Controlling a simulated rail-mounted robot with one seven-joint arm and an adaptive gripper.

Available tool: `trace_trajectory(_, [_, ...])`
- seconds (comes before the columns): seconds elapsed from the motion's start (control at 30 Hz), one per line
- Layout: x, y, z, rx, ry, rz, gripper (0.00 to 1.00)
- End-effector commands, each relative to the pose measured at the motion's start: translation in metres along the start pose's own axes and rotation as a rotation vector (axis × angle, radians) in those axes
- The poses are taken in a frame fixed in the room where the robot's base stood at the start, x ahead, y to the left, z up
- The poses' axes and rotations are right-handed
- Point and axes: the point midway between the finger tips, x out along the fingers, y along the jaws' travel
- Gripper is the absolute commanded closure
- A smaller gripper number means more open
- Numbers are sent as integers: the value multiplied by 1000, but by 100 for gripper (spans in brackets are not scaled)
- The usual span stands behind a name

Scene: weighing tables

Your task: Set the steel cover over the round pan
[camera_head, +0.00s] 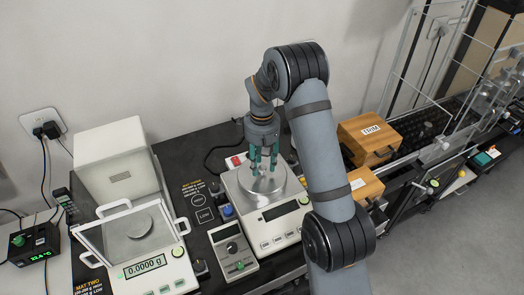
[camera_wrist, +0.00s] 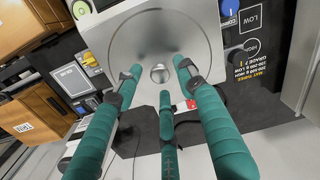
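A round steel disc with a small knob at its centre, which looks like the steel cover (camera_head: 262,188), lies flat on the white middle balance (camera_head: 286,212). The disc (camera_wrist: 143,45) and its knob (camera_wrist: 160,73) fill the top middle of the wrist view. Anything under the disc is hidden. My gripper (camera_head: 264,166) is above the disc, pointing down. In the wrist view its teal fingers (camera_wrist: 160,80) are spread around the knob with gaps, and it holds nothing. A round pan (camera_head: 138,226) shows in the left balance, inside a clear-framed shield.
The left balance display (camera_head: 146,267) reads 0.0000 g. A white box (camera_head: 112,160) stands behind it. Wooden boxes (camera_head: 370,138) stand to the right, beyond my arm.

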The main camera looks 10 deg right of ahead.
Motion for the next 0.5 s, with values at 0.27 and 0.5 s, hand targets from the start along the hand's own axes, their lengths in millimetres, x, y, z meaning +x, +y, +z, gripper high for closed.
trace_trajectory(0.27, [-57, 1, -2, 0, 8, 4, 61])
trace_trajectory(0.5, [-100, 0, -1, 0, 3, 2, 61])
